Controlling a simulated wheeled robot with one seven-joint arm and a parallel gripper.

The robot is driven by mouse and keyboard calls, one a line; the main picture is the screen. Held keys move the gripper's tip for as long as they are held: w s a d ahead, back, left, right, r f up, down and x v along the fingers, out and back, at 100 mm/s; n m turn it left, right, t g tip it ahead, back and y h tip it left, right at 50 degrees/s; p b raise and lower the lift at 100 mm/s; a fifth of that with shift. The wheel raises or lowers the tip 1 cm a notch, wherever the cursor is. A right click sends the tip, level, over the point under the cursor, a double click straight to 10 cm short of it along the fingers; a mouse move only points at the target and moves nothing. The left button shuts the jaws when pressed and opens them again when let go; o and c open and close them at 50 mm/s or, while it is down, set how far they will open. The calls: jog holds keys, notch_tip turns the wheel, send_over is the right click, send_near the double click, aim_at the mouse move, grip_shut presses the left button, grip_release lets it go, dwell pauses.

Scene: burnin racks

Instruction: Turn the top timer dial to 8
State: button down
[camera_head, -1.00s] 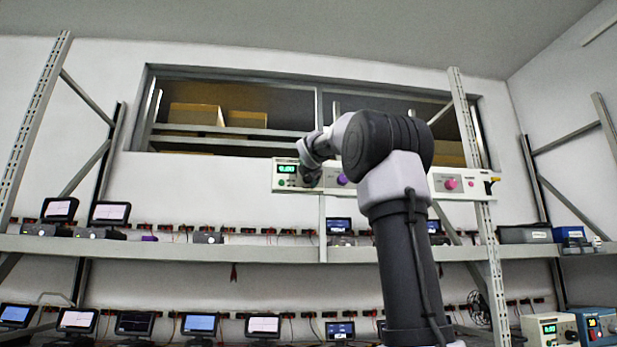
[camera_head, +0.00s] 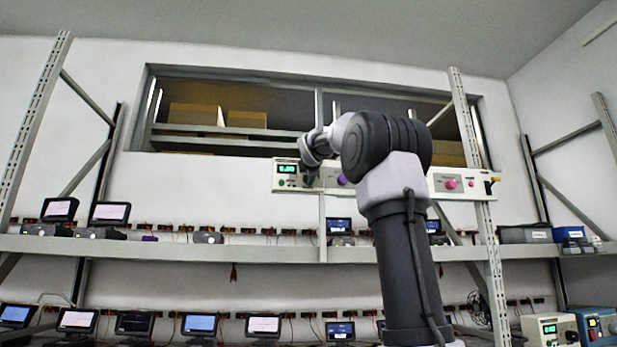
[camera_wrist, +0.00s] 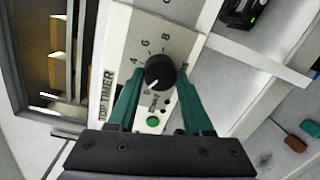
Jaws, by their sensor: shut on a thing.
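The top timer (camera_wrist: 120,62) is a pale panel lettered TOP TIMER, with a black round dial (camera_wrist: 160,72) and a green button (camera_wrist: 153,121). Printed numbers, among them 4, 6 and 8, curve around the dial. A white mark on the dial points to the picture's lower left, on the low-number side, away from the 8. My gripper (camera_wrist: 158,76) is shut on the dial, its teal fingers on either side. In the head view the timer (camera_head: 284,187) shows a lit green display, its digits too small to read surely. My gripper (camera_head: 311,178) partly hides the dial there.
A panel with a pink knob (camera_head: 451,184) and a yellow-handled lever is right of my arm. A purple knob (camera_head: 342,180) sits close right of my gripper. A long shelf (camera_head: 180,247) with several devices runs below. A rack upright (camera_head: 467,130) stands at the right.

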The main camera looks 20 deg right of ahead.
jog(key=shift+d+f+m+y, duration=0.1)
jog(key=shift+m+y, duration=0.3)
jog(key=shift+m, duration=3.95)
jog(key=shift+d+r+m+y, duration=0.15)
jog(key=shift+m+y, duration=0.25)
jog(key=shift+m, duration=4)
jog(key=shift+d+f+m+y, duration=0.15)
jog(key=shift+m+y, duration=0.25)
jog(key=shift+m, duration=3.95)
jog(key=shift+c, duration=1.6)
grip_release()
jog(key=shift+s, duration=0.1)
